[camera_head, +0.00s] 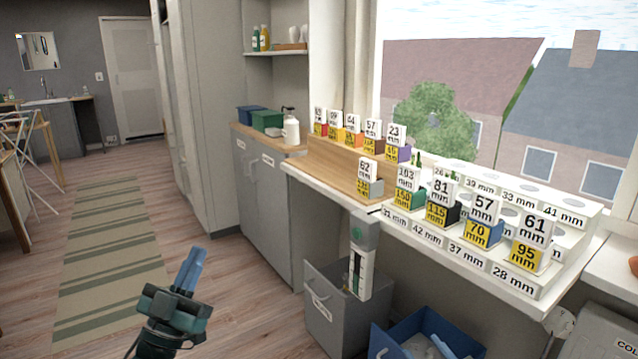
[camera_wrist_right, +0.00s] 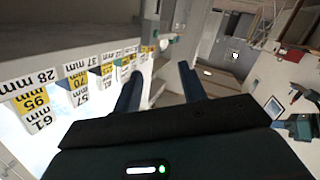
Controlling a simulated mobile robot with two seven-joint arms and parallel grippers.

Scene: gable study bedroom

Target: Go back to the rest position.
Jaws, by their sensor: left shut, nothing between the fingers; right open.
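My left gripper (camera_head: 195,256) is low in the head view, above the wood floor left of the grey cabinets. Its blue fingers are together with nothing between them. It also shows at the right edge of the right wrist view (camera_wrist_right: 284,123). My right gripper (camera_wrist_right: 158,72) shows in its own wrist view. Its two dark blue fingers are spread apart, with no object between them. I cannot make it out in the head view.
A window bench holds a white labelled rack (camera_head: 466,249) with several number cards. Floor around the striped rug (camera_head: 118,255) is clear.

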